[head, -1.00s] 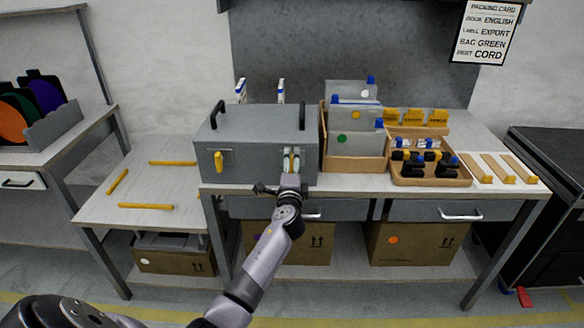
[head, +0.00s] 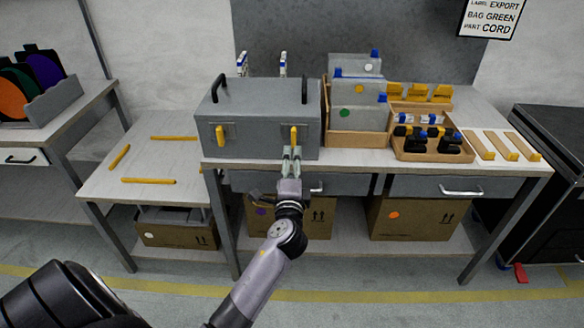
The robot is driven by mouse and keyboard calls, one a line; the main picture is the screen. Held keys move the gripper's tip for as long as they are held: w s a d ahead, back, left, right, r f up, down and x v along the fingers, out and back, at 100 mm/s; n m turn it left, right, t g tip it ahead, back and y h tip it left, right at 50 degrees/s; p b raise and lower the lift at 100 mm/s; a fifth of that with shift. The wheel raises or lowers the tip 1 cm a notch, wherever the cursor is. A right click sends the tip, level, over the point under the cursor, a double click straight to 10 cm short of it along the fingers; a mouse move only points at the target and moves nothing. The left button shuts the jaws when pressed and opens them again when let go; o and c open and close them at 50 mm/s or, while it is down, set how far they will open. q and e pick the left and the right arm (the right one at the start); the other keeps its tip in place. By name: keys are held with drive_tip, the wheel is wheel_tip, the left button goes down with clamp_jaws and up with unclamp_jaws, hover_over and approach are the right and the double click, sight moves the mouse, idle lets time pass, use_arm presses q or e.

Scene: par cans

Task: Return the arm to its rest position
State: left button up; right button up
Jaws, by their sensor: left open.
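My left gripper (head: 291,153) is in front of the grey case (head: 255,112), just below its right yellow latch (head: 294,135). It is open, with nothing seen between its fingers. The left yellow latch (head: 220,135) shows on the same front face. Both latches hang upright. My left arm reaches up from the bottom of the head view, in front of the bench. My right gripper is not in view.
The case stands on a workbench (head: 350,158) with drawers below. Right of it are a wooden file box (head: 358,138), a tray of connectors (head: 432,151) and wooden strips (head: 500,147). A lower side table (head: 150,190) holds yellow bars. Cardboard boxes (head: 418,217) stand on the lower shelf.

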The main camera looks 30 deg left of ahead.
use_arm(q)
drive_tip(key=shift+f, duration=0.1)
idle(0.4)
drive_tip(key=s+d+f+g+h, duration=0.1)
drive_tip(key=d+f+g+h, duration=0.1)
drive_tip(key=f, duration=0.8)
drive_tip(key=s+d+f+g+h, duration=0.1)
drive_tip(key=s+d+f+h, duration=0.15)
drive_tip(key=f, duration=0.85)
drive_tip(key=s+d+f+n+g+h, duration=0.1)
drive_tip(key=s+d+f+g, duration=0.1)
drive_tip(key=s+f, duration=0.45)
drive_tip(key=s+d+f+n+g+h, duration=0.1)
drive_tip(key=s+d+f+g, duration=0.15)
drive_tip(key=f, duration=0.75)
drive_tip(key=s+d+f+n+g+h, duration=0.1)
drive_tip(key=s+f, duration=0.5)
drive_tip(key=s, duration=0.6)
drive_tip(key=s+d+f+n+g, duration=0.1)
drive_tip(key=s+f+n+g, duration=0.2)
drive_tip(key=s+f, duration=0.4)
drive_tip(key=s+d+f+n+g+h, duration=0.1)
drive_tip(key=s+f+n+g, duration=0.2)
drive_tip(key=s, duration=1.6)
wheel_tip(320, 180, down, 3)
drive_tip(key=shift+d+f+h+p, duration=0.2)
drive_tip(key=shift+d+h+p, duration=0.15)
drive_tip(key=shift+d, duration=0.05)
